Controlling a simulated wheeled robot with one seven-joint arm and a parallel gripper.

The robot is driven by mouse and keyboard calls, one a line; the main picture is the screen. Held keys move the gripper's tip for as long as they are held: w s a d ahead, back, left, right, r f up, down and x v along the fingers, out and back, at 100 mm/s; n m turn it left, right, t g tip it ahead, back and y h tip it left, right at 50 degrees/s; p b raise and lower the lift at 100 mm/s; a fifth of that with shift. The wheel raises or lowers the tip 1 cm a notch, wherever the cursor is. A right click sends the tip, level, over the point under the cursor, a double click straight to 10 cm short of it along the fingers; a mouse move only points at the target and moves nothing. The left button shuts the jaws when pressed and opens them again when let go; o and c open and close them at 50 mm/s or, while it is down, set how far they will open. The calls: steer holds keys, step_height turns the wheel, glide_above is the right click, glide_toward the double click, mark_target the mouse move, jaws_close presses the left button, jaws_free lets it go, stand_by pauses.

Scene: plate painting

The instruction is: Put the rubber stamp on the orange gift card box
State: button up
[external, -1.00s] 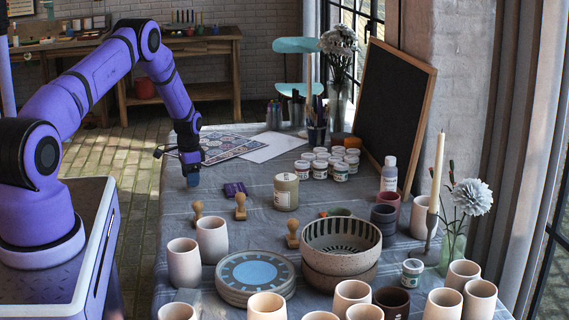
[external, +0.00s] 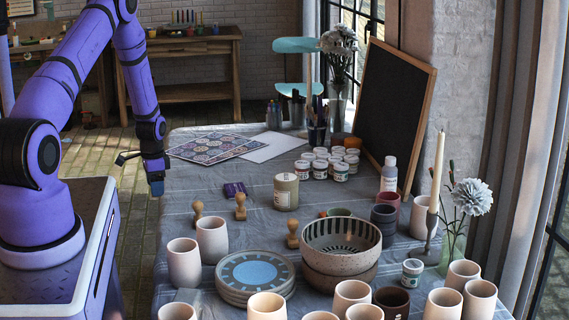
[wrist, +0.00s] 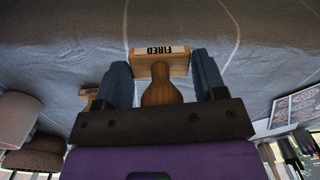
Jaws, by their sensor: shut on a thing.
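My gripper (external: 157,187) hangs at the left edge of the cloth-covered table in the external view. In the wrist view its two fingers are shut on a wooden rubber stamp (wrist: 160,66) with a label reading FIRED. The held stamp is not clear in the external view. Three other wooden stamps stand on the table: one at the left (external: 197,210), one beside it (external: 240,207) and one near the bowls (external: 292,234). An orange thing (external: 346,140), possibly the orange gift card box, shows behind the white paint jars, partly hidden.
A small purple box (external: 234,189) lies near the stamps. A lidded jar (external: 286,192), white paint jars (external: 340,172), stacked bowls (external: 342,262), plates (external: 254,297) and cups (external: 184,263) crowd the table. A blackboard (external: 391,110) leans behind. The cloth near the left edge is fairly clear.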

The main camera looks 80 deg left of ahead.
step_height(320, 180, up, 7)
steer(key=shift+w+d+r, duration=0.1)
steer(key=shift+w, duration=0.05)
steer(key=w+d+m, duration=0.5)
steer(key=w+d, duration=0.6)
steer(key=w, duration=0.5)
steer(key=w+d+m, duration=0.5)
steer(key=w+d, duration=0.5)
steer(key=w, duration=0.6)
steer(key=f, duration=0.5)
steer(key=shift+w+d+f, duration=0.2)
steer(key=shift+d, duration=0.1)
steer(key=w+a, duration=0.1)
steer(key=w, duration=0.4)
steer(key=w+a+f, duration=0.1)
steer(key=w+a, duration=0.1)
steer(key=w, duration=0.3)
steer(key=w+a, duration=0.2)
steer(key=w, duration=0.2)
steer(key=shift+w+a+f, duration=0.2)
steer(key=shift+w+f, duration=0.1)
steer(key=shift+w, duration=0.1)
steer(key=shift+f, duration=1.7)
steer(key=shift+s+f, duration=0.1)
